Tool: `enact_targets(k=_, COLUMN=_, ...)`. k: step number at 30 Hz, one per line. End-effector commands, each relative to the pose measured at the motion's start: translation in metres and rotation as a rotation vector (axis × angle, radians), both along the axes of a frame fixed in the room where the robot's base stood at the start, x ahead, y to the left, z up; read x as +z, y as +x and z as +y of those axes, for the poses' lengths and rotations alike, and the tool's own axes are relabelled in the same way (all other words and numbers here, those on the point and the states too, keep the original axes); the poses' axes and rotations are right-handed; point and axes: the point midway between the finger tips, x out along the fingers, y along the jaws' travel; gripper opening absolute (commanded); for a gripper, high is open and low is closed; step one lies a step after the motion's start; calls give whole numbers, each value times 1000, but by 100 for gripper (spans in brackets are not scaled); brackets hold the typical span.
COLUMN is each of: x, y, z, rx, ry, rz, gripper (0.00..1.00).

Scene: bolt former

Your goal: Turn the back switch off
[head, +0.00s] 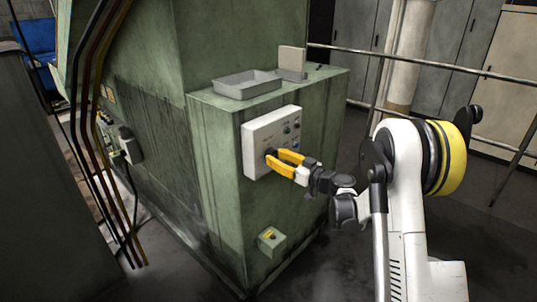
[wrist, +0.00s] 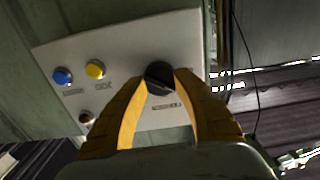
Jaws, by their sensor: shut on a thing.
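The back switch is a round black knob (wrist: 160,76) on a pale control panel (head: 258,132) fixed to the green machine. My gripper (head: 270,156) reaches the panel's lower left part in the head view, its yellow fingers hiding most of the knob there. In the wrist view my gripper (wrist: 160,84) has one yellow finger on each side of the knob and is shut on it. A label sits by the knob, too small to read. Which way the knob is turned cannot be told.
The panel also carries a blue button (wrist: 63,76), a yellow button (wrist: 95,69) and a dark knob (wrist: 86,117). A grey tray (head: 246,84) lies on the machine's ledge above. A small box (head: 271,241) is mounted below. A metal railing (head: 430,68) runs behind my arm.

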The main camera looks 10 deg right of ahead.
Motion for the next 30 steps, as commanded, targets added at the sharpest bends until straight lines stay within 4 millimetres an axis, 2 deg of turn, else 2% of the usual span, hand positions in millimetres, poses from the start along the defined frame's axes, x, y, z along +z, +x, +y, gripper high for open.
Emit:
enact_targets(k=18, x=0, y=1, z=0, rx=-1, ry=-505, rz=-370, gripper=0)
enact_targets(k=25, x=1, y=1, z=1, rx=-1, ry=-527, rz=-386, gripper=0)
enact_targets(k=26, x=1, y=1, z=1, rx=-1, ry=-527, rz=-386, gripper=44)
enact_targets(k=27, x=1, y=1, z=0, rx=-1, ry=-527, rz=-386, gripper=56)
enact_targets(k=28, x=1, y=1, z=0, rx=-1, ry=-527, rz=-386, gripper=61)
enact_targets(k=30, x=1, y=1, z=0, rx=-1, ry=-528, rz=-385, gripper=61)
